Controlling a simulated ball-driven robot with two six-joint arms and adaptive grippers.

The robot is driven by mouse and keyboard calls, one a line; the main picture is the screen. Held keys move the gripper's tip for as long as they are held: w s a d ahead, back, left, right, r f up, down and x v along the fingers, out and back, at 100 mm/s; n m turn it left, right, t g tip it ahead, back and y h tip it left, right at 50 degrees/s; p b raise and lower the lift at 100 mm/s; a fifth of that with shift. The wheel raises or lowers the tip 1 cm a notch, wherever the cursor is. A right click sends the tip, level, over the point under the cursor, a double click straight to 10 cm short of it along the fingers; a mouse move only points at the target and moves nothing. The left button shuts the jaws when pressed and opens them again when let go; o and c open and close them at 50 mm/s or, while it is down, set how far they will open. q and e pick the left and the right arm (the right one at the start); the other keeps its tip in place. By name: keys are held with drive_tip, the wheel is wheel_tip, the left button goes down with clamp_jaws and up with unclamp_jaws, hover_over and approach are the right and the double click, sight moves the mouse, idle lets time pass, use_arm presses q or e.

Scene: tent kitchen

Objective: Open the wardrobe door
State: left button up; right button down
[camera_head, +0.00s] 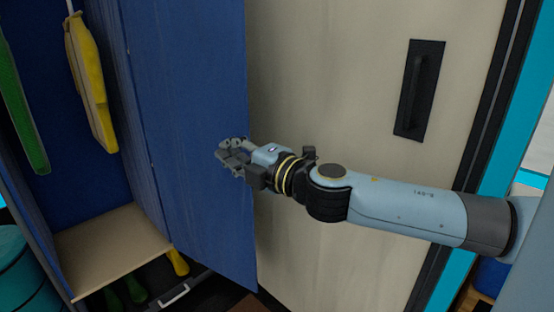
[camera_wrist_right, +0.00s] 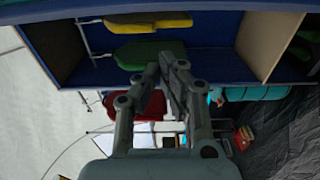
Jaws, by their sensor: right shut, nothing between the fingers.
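The wardrobe (camera_head: 112,222) stands at the left in the head view, with its blue interior exposed. A tall blue panel (camera_head: 190,90), which looks like its door swung open, stands at the right side of the opening. My right gripper (camera_head: 226,152) is shut and empty in front of this panel, near its right edge; whether it touches cannot be told. In the right wrist view my right gripper (camera_wrist_right: 165,75) shows with fingers together, and the blue wardrobe interior (camera_wrist_right: 205,55) lies beyond it. My left gripper is not in view.
A yellow garment-like item (camera_head: 90,80) and a green one (camera_head: 22,105) hang inside the wardrobe. A pale wall or door (camera_head: 340,70) with a black recessed handle (camera_head: 419,90) stands behind my right arm. A teal round object (camera_head: 22,265) is at lower left.

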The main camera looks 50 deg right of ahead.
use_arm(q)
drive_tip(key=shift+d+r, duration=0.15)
use_arm(e)
drive_tip(key=s+d, duration=0.4)
drive_tip(key=s, duration=0.5)
drive_tip(key=shift+d, duration=0.4)
